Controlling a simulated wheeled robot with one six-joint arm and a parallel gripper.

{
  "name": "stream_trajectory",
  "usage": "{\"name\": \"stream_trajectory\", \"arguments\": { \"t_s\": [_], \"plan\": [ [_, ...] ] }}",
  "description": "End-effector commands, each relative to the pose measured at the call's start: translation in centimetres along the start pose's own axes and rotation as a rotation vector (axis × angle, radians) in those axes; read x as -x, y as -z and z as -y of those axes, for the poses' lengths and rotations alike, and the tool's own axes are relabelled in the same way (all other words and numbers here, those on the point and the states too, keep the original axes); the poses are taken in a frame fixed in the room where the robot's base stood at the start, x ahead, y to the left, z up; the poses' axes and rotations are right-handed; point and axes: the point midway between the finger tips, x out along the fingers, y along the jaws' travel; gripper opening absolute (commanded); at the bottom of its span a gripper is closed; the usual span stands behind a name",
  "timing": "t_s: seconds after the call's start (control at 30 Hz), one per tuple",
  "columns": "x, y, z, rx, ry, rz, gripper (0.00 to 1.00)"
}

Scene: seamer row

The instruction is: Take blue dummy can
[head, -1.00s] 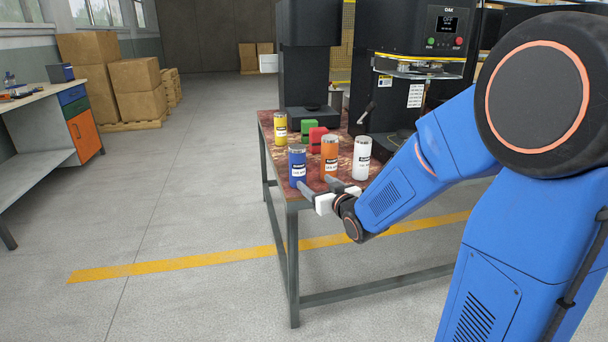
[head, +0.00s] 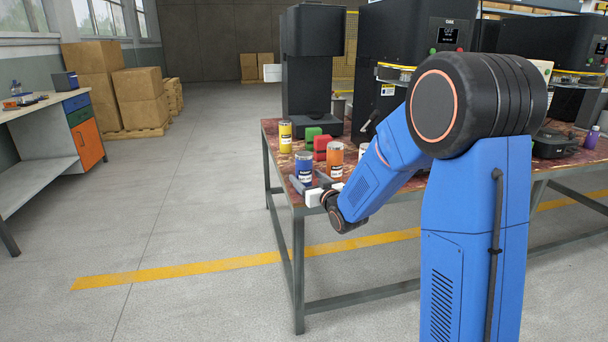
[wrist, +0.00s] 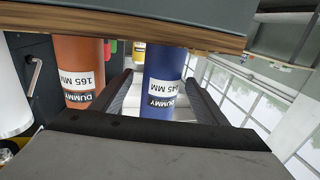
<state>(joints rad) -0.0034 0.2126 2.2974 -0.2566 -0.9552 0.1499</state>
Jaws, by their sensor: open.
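The blue dummy can (head: 304,168) stands upright near the front left corner of the table. It has a white label, and in the wrist view the blue can (wrist: 163,85) appears between the two fingers.
A yellow can (head: 285,136), a green block (head: 313,133) and a red block (head: 322,147) are behind on the table (head: 278,160). A white can is mostly hidden by my arm. Black seamer machines (head: 312,60) stand at the back.

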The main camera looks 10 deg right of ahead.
Motion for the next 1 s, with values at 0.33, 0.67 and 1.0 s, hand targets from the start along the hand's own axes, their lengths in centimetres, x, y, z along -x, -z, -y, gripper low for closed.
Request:
{"name": "stream_trajectory", "arguments": {
  "t_s": [0.33,0.67,1.0],
  "plan": [
    [-2.6,-0.1,0.1,0.0,0.001,0.001,0.68],
    [-6.3,0.0,0.2,0.0,0.0,0.0,0.68],
    [-6.5,0.0,0.2,-0.001,0.0,0.0,0.51]
  ]
}}
